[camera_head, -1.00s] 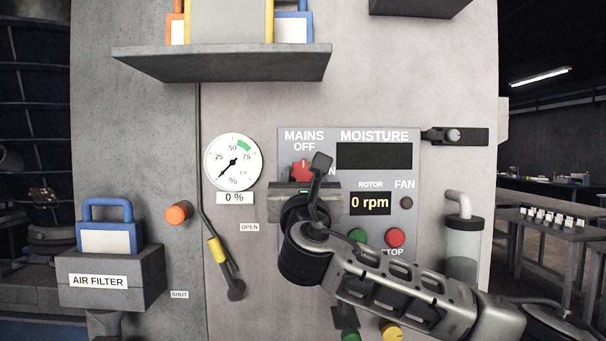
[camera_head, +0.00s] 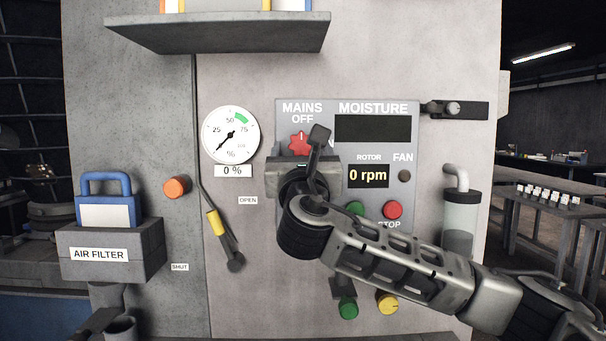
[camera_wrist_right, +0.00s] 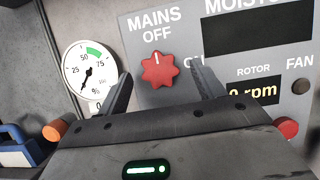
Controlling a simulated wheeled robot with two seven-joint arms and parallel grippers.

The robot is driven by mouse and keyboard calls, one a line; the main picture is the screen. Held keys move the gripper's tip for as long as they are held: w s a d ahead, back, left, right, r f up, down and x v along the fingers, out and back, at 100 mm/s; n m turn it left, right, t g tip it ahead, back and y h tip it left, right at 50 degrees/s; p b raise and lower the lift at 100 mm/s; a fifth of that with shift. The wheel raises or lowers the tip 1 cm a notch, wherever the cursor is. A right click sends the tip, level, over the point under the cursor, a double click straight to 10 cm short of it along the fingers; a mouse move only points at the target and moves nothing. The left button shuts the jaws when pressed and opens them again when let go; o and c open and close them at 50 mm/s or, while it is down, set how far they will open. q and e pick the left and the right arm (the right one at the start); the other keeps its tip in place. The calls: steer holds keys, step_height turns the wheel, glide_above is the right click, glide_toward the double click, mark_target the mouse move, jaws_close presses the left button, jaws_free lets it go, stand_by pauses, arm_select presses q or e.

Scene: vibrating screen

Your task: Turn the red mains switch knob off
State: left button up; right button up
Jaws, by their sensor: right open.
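The red mains switch knob (camera_head: 300,143) is on the grey control panel (camera_head: 287,222) under the words MAINS OFF. It shows whole in the right wrist view (camera_wrist_right: 160,69), star-shaped, with its white mark pointing up at OFF. The ON label lies to its right, partly hidden by a finger. My left gripper does not show.
The panel also carries a moisture display (camera_head: 373,128), a 0 rpm rotor display (camera_head: 368,175), a red stop button (camera_head: 392,210) and a green button (camera_head: 355,208). A gauge (camera_head: 231,135) and a yellow-handled lever (camera_head: 216,223) are to the left. A shelf (camera_head: 220,35) juts out above.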

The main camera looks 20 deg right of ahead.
arm_select(q)
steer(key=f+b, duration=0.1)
steer(key=b, duration=0.1)
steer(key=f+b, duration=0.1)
steer(key=b, duration=0.1)
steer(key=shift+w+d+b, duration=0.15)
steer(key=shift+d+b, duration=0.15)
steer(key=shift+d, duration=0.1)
arm_select(e)
steer(key=v, duration=1.5)
steer(key=shift+s+f, duration=0.15)
